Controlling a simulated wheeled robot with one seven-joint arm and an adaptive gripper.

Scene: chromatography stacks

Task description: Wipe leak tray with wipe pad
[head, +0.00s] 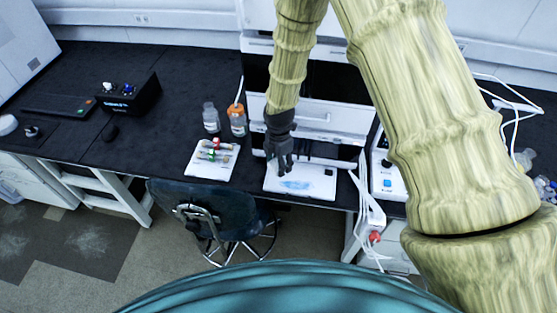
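The leak tray (320,192) looks like the flat white panel at the front of the instrument stack, by the bench's front edge. A blue smear (297,185) lies on its surface, left of the middle. My gripper (284,170) is dark and points down over the tray's left back part, just behind the smear. Its fingers look close together, but they are too small to show whether they are open or shut. I cannot make out a wipe pad; it may be hidden under or between the fingers. I cannot tell whether the gripper touches the tray.
The instrument stack (335,117) rises right behind the tray. A white tray of vials (197,169) lies to the left, with a clear bottle (211,117) and an orange-capped bottle (237,124) behind it. A white power strip (368,205) hangs at the right. A chair (190,205) stands in front.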

